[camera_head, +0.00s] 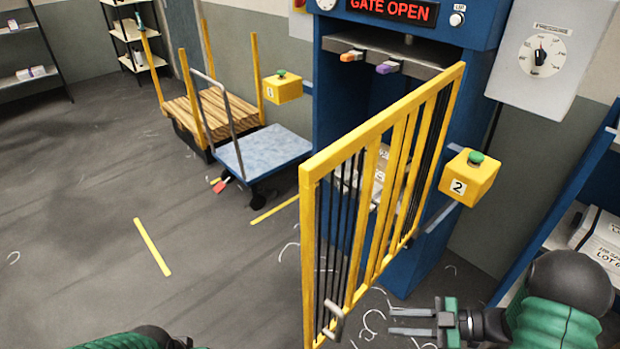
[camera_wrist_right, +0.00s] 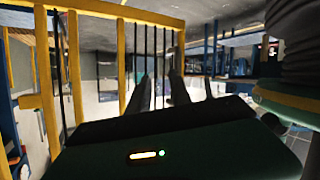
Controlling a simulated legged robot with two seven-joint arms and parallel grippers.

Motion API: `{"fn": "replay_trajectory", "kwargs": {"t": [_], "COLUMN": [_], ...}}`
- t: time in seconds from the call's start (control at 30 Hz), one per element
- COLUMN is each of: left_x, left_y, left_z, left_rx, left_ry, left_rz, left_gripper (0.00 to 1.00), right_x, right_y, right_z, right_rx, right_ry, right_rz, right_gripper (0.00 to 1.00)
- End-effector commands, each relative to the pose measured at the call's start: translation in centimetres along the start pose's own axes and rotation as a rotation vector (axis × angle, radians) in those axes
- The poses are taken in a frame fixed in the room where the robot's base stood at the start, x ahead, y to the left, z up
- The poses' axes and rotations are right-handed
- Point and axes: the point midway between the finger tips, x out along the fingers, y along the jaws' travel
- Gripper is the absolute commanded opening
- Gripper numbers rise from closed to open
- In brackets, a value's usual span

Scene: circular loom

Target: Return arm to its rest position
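My right arm (camera_head: 555,320) comes in at the lower right of the head view. My right gripper (camera_head: 393,322) is open and empty, its two grey fingers apart and pointing left. It is to the right of the yellow barred gate (camera_head: 312,235), apart from the gate's grey handle (camera_head: 335,320). The gate stands swung out from the blue machine (camera_head: 333,105), whose red display reads "GATE OPEN" (camera_head: 392,10). In the right wrist view the gate's bars (camera_wrist_right: 73,65) stand beyond the fingers.
Yellow button box 2 (camera_head: 466,178) is on the machine's right and box 1 (camera_head: 283,88) on its left. A blue cart (camera_head: 262,150) and a wood-loaded cart (camera_head: 205,112) stand at the back left. A blue shelf (camera_head: 565,230) is at right.

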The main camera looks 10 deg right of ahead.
Motion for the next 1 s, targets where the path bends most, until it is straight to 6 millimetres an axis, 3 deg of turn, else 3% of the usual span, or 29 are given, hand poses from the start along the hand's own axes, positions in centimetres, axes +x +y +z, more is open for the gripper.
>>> {"fn": "replay_trajectory", "kwargs": {"t": [0.1,0.23,0.3,0.37,0.43,0.5,0.6,0.7,0.8,1.0], "left_x": [-1.5,-3.1,-4.3,-5.3,-6.4,-7.4,-8.2,-8.5,-8.5,-8.4], "left_y": [0.0,0.0,0.0,0.0,0.0,0.0,0.0,0.0,0.0,0.0], "left_z": [-0.3,-0.7,-1.0,-1.2,-1.5,-1.7,-1.9,-2.0,-2.0,-2.0], "left_rx": [0.000,0.000,0.000,0.000,0.000,0.000,0.000,0.000,0.000,0.000], "left_ry": [0.000,0.000,0.000,0.000,0.000,0.000,0.000,0.000,0.000,0.000], "left_rz": [0.000,0.000,0.000,0.000,0.000,0.000,0.000,0.000,0.000,0.000], "left_gripper": [0.36,0.36,0.36,0.36,0.36,0.36,0.36,0.36,0.36,0.36], "right_x": [1.2,1.2,0.2,-1.0,-2.2,-2.7,-2.1,-1.4,-1.0,-0.9], "right_y": [5.3,11.7,14.1,14.3,12.2,7.8,0.9,-3.4,-5.2,-5.5], "right_z": [-1.3,-3.2,-4.9,-6.4,-8.0,-9.5,-11.5,-12.8,-13.3,-13.2], "right_rx": [-0.023,0.022,0.111,0.237,0.427,0.648,0.920,1.074,1.140,1.150], "right_ry": [-0.155,-0.369,-0.502,-0.614,-0.728,-0.823,-0.912,-0.954,-0.970,-0.973], "right_rz": [0.155,0.394,0.546,0.666,0.765,0.810,0.791,0.748,0.726,0.724], "right_gripper": [0.25,0.25,0.25,0.25,0.25,0.25,0.25,0.25,0.25,0.25]}}
